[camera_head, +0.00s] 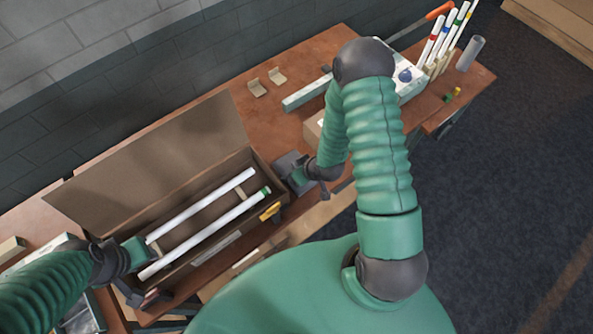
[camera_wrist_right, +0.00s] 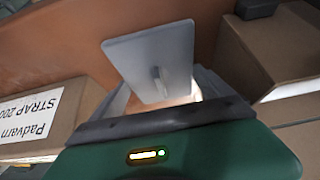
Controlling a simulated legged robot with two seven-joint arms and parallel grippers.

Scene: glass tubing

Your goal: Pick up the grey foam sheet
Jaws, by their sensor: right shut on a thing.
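The grey foam sheet (camera_wrist_right: 150,58) appears as a flat pale grey panel in the right wrist view, in front of my right gripper (camera_wrist_right: 165,88). A small upright grey piece shows against its middle. In the head view the right gripper (camera_head: 285,166) is at the right end of the long cardboard box, with a grey patch at its jaws; it is shut on the sheet. My left gripper (camera_head: 142,246) is at the box's left end, near the ends of two white tubes (camera_head: 205,232). Its fingers are too hidden to tell open from shut.
The open long box (camera_head: 165,160) lies on the brown table (camera_head: 236,98), its lid raised towards the wall. Two small tan brackets (camera_head: 268,82) stand behind. Colour-banded tubes (camera_head: 440,45) stand at the far right. Cardboard boxes (camera_wrist_right: 270,50) flank the right gripper, one labelled "Padvarn STRAP".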

